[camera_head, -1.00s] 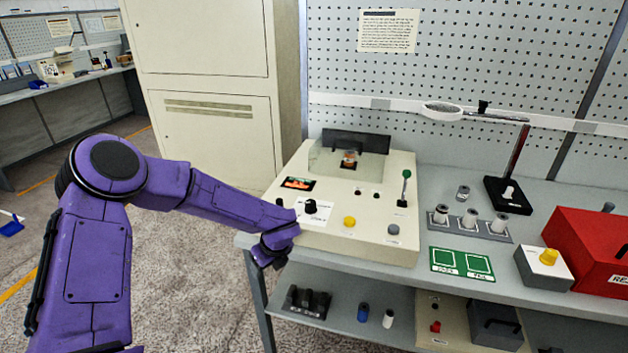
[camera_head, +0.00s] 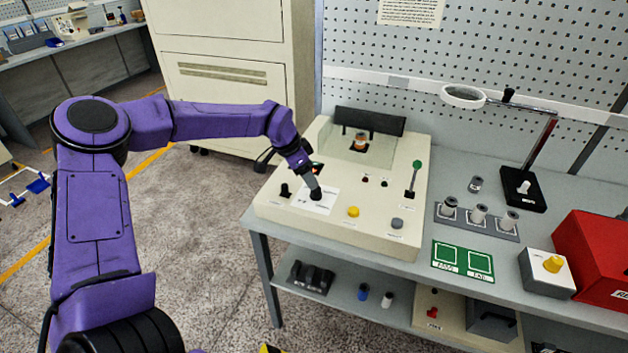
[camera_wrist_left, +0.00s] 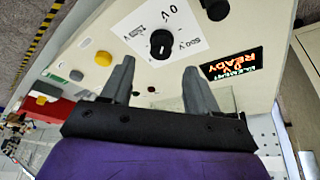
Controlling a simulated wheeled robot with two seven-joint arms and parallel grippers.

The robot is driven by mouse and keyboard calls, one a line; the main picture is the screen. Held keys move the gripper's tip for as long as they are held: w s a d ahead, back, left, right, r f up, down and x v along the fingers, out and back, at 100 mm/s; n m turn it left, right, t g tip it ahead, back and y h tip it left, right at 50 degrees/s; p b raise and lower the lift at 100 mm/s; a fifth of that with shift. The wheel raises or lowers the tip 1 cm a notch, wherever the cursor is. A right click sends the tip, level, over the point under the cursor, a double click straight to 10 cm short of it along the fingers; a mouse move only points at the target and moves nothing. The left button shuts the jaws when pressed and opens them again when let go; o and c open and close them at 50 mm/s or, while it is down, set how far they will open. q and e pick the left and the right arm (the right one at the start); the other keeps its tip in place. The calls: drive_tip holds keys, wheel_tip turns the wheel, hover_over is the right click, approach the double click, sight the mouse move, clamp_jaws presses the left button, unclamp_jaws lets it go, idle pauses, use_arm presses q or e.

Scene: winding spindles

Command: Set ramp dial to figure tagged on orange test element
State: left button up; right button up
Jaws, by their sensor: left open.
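The ramp dial (camera_wrist_left: 162,43) is a black knob on a white printed label (camera_wrist_left: 186,36) in the left wrist view; the label carries volt marks, "0 V" among them. In the head view the dial is largely covered by my left gripper (camera_head: 313,187), which points down at the label. In the wrist view the gripper's two grey fingers (camera_wrist_left: 158,82) are apart and empty, with the dial beyond them. A small orange-brown wound element (camera_head: 361,141) sits behind the clear shield at the back of the tester; its tag is too small to read. My right gripper is not in view.
A lit display (camera_wrist_left: 232,64) beside the dial shows "READY". The cream tester (camera_head: 275,212) has a yellow button (camera_head: 353,212), a grey button (camera_head: 397,223), and a green-tipped lever (camera_head: 416,165). Several spools (camera_head: 479,214) stand in a rack to the right.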

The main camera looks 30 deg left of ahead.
sight(316, 193)
use_arm(q)
drive_tip(key=p+x, duration=0.1)
drive_tip(key=x, duration=0.4)
drive_tip(key=shift+w, duration=0.25)
drive_tip(key=shift+w+f, duration=0.1)
drive_tip(key=shift+f, duration=0.35)
